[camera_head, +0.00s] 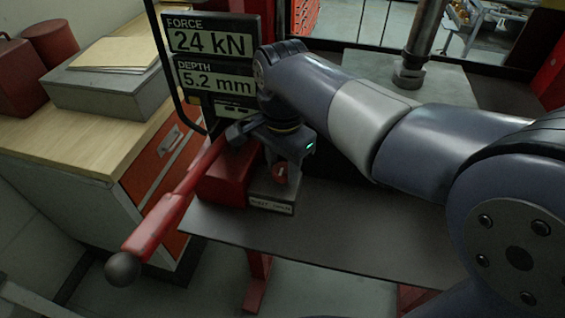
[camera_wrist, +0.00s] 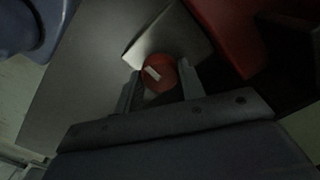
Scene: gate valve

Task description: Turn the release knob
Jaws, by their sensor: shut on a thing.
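The release knob (camera_head: 280,173) is a small round red knob with a pale mark. My gripper (camera_head: 284,165) reaches down onto the knob from above. In the wrist view my gripper (camera_wrist: 160,88) is shut on the knob, one finger on each side. The fingers partly hide the knob in the head view.
A long red lever (camera_head: 170,208) with a black ball end slants down to the left beside the knob. A display panel (camera_head: 212,62) reads 24 kN and 5.2 mm. The dark bench top (camera_head: 335,240) is clear in front. A wooden-topped cabinet (camera_head: 100,110) stands left.

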